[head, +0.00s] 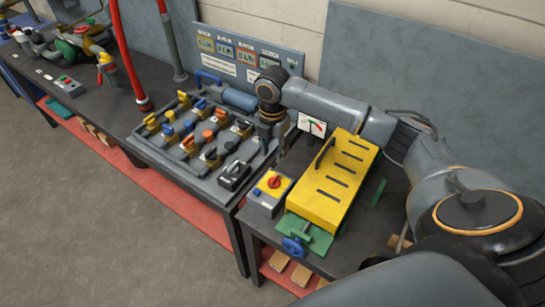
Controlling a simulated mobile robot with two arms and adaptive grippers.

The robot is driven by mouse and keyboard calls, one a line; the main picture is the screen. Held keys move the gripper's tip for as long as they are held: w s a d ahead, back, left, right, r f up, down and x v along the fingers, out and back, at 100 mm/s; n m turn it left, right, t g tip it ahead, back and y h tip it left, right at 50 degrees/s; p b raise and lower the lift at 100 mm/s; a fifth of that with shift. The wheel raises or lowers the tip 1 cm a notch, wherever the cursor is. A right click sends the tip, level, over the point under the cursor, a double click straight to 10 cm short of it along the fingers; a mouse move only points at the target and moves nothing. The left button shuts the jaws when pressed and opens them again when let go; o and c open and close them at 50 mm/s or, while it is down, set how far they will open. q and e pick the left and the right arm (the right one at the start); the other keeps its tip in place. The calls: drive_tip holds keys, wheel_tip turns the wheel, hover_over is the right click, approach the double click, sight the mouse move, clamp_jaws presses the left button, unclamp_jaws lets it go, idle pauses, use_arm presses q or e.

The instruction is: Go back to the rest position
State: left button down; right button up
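My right arm reaches in from the right, over the yellow slotted cover. My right gripper (268,138) points down above the right edge of the dark panel (205,185). Its fingers are small and dark against the panel, so I cannot tell whether they are open or holding anything. Several small units with yellow, orange, blue and black tops (208,135) stand in rows on the panel, left of the gripper. A black lock-shaped piece (234,176) sits near the panel's front right corner. My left gripper is out of view.
A yellow slotted cover (337,180) lies over a green base with a blue handwheel (293,246). A control box (269,193) with a red knob stands beside it. A grey label board (240,55) stands behind the panel. Red pipes (126,60) rise at left. Floor in front is clear.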

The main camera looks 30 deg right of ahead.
idle(0.5)
drive_tip(key=s+a+f+m+t+y, duration=0.1)
drive_tip(key=s+a+f+m, duration=0.25)
drive_tip(key=s+a, duration=0.35)
drive_tip(key=s+a+f+m+y, duration=0.15)
drive_tip(key=s+a+f, duration=0.3)
drive_tip(key=a, duration=0.45)
drive_tip(key=s+d+r+m+t+h, duration=0.1)
drive_tip(key=s+d+m+t+h, duration=0.2)
drive_tip(key=s+m, duration=1.15)
wheel_tip(320, 180, down, 30)
drive_tip(key=s+d+g+b, duration=0.1)
drive_tip(key=g+b, duration=0.1)
drive_tip(key=b, duration=0.2)
drive_tip(key=s+d+f+g+b, duration=0.1)
drive_tip(key=s+d+f+b, duration=0.2)
drive_tip(key=s+f, duration=1.4)
wheel_tip(320, 180, down, 2)
drive_tip(key=shift+f+m, duration=0.15)
drive_tip(key=shift+m, duration=0.2)
